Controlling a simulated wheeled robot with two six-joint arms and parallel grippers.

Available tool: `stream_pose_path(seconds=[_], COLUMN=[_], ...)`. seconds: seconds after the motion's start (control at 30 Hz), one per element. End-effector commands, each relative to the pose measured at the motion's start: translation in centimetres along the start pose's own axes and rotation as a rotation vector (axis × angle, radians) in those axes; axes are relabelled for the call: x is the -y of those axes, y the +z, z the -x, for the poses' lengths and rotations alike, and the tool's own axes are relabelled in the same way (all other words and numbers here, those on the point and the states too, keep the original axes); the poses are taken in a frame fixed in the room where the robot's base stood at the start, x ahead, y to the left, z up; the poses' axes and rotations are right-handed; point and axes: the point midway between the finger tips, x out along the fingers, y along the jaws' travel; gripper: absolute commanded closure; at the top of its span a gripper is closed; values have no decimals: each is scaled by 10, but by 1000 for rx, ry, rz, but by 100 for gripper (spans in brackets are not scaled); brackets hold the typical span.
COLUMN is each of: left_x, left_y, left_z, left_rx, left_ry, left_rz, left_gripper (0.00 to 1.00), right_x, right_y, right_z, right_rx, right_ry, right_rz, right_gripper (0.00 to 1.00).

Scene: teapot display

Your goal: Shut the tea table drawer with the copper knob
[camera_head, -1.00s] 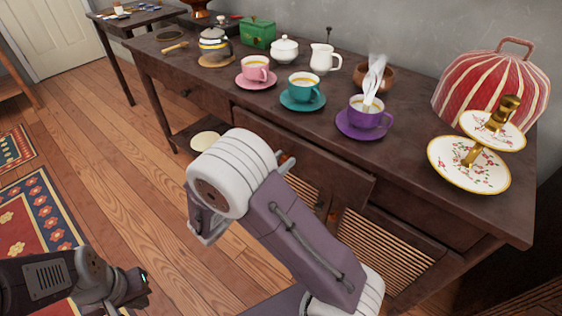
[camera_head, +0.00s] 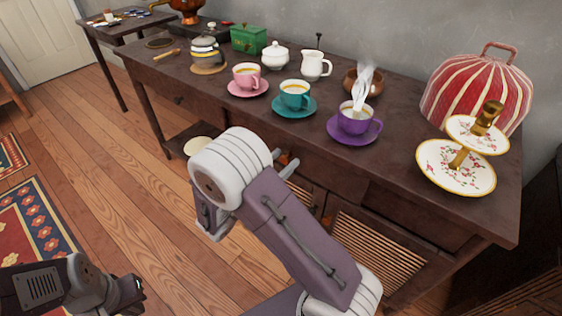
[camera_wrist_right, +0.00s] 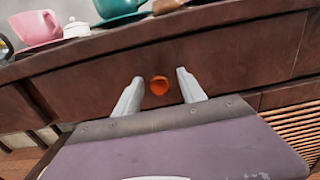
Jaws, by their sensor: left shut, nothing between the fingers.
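The dark wood tea table (camera_head: 400,150) stands along the wall. Its drawer with the copper knob (camera_wrist_right: 159,85) is in front of my right gripper (camera_wrist_right: 160,76). In the right wrist view the drawer front (camera_wrist_right: 230,62) lies close under the tabletop edge; whether it is fully flush I cannot tell. My right gripper is open, its fingers on either side of the knob with gaps to it. In the head view my right arm hides much of the drawer front. My left gripper (camera_head: 137,284) is shut and empty at the lower left, away from the table.
On the tabletop stand a pink cup (camera_head: 246,77), a teal cup (camera_head: 294,97), a steaming purple cup (camera_head: 354,120), a tiered cake stand (camera_head: 455,178) and a red striped cosy (camera_head: 478,95). Slatted panels (camera_head: 375,250) are below.

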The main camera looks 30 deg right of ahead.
Motion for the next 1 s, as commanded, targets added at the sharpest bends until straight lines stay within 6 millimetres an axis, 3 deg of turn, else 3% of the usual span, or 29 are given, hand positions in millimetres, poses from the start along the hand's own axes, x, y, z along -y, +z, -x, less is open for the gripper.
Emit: stream_pose_path(seconds=[0.27, 0.6, 0.7, 1.0], left_x=[0, 0, 0, 0], left_y=[0, -3, -3, -3], left_z=[2, 26, 28, 28], left_rx=[0, 0, 0, 0], left_ry=[0, 0, 0, 0], left_rz=[0, 0, 0, 0], left_gripper=[100, 100, 100, 100], right_x=[-1, -1, -1, 0], right_y=[1, 3, 2, 0], right_z=[5, 74, 86, 91], right_rx=[-1, 0, 0, 0], right_ry=[3, 5, 3, 0], right_rz=[1, 1, 0, 1], right_gripper=[53, 53, 53, 53])
